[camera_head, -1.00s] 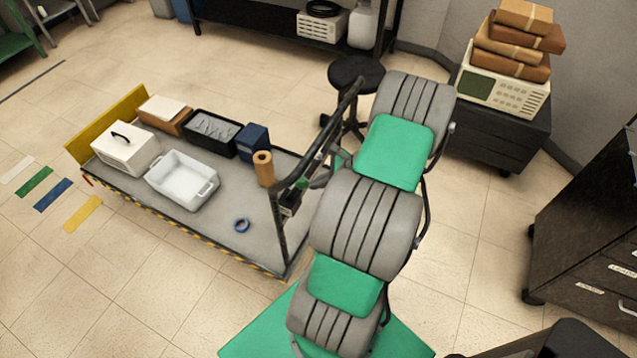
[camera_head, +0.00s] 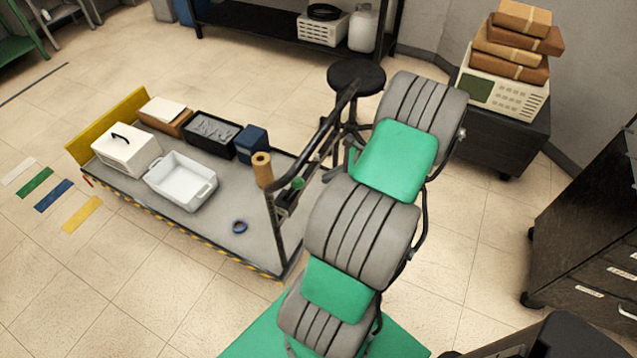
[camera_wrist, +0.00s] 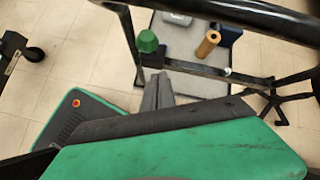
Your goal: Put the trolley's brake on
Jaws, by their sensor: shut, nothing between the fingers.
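The trolley (camera_head: 215,222) is a low grey platform with a yellow end board and striped edge. Its dark push-handle frame (camera_head: 278,235) stands at the right end. A green knob (camera_head: 298,184) shows by the frame, above a small dark fitting; it also shows in the wrist view (camera_wrist: 147,41) on a dark stem. I take it for the brake lever's. My gripper's grey fingers (camera_wrist: 158,90) are together and empty, below the knob in the wrist view and apart from it. In the head view my arm hides most of the gripper.
The trolley bears a white case (camera_head: 124,155), a white tub (camera_head: 180,186), a black bin (camera_head: 210,136), a blue box (camera_head: 250,144), a brown roll (camera_head: 262,168) and blue tape (camera_head: 239,227). A black stool (camera_head: 356,76) stands behind the handle.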

